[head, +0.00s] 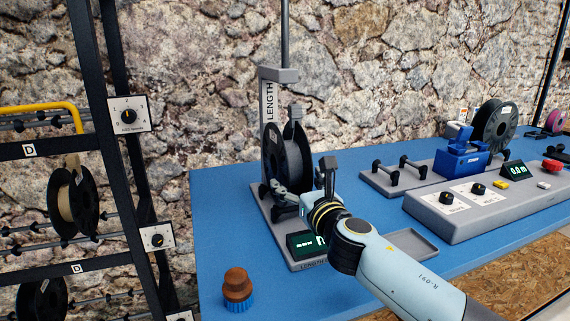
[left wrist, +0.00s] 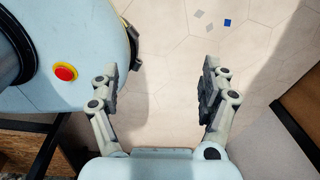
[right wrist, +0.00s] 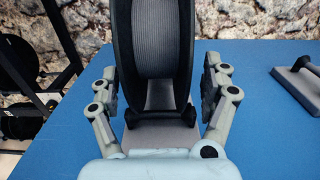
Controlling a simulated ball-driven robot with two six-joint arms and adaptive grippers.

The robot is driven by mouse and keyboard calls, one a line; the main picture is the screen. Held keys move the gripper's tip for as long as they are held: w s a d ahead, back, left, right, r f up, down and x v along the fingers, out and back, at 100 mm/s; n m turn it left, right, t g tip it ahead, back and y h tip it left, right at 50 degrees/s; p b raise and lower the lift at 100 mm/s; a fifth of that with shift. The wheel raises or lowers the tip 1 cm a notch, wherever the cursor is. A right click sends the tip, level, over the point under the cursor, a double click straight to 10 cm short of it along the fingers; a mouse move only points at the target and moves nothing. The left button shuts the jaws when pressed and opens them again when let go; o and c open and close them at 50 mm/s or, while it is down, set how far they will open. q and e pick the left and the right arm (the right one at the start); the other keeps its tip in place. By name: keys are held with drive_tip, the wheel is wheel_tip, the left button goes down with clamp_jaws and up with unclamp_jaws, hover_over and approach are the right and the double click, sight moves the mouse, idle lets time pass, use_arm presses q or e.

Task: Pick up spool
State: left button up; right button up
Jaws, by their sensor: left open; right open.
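A black spool wound with grey filament (head: 287,163) stands upright on the grey length-measuring stand (head: 268,212) on the blue table. My right gripper (head: 310,185) is at the front of this spool, partly hidden by its own arm. In the right wrist view the spool (right wrist: 158,40) stands between the open fingers of my right gripper (right wrist: 160,88), with a visible gap at each side. My left gripper (left wrist: 158,88) is open and empty over the tiled floor, and it is not in the head view.
A rack (head: 85,146) with more spools stands at the left. A brown and blue knob-like object (head: 238,289) sits at the table's front left. A grey control panel (head: 480,205), a blue device (head: 461,160) and another spool (head: 497,127) are at the right.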

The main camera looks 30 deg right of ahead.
sight(293, 177)
drive_tip(key=x, duration=0.3)
drive_tip(key=shift+w+a+f, duration=0.1)
drive_tip(key=shift+w, duration=0.05)
drive_tip(key=shift+c, duration=1.6)
drive_tip(key=c, duration=1.2)
use_arm(q)
drive_tip(key=shift+w+f, duration=0.15)
drive_tip(key=shift+w, duration=0.3)
use_arm(e)
drive_tip(key=shift+c, duration=0.5)
drive_tip(key=shift+r, duration=0.2)
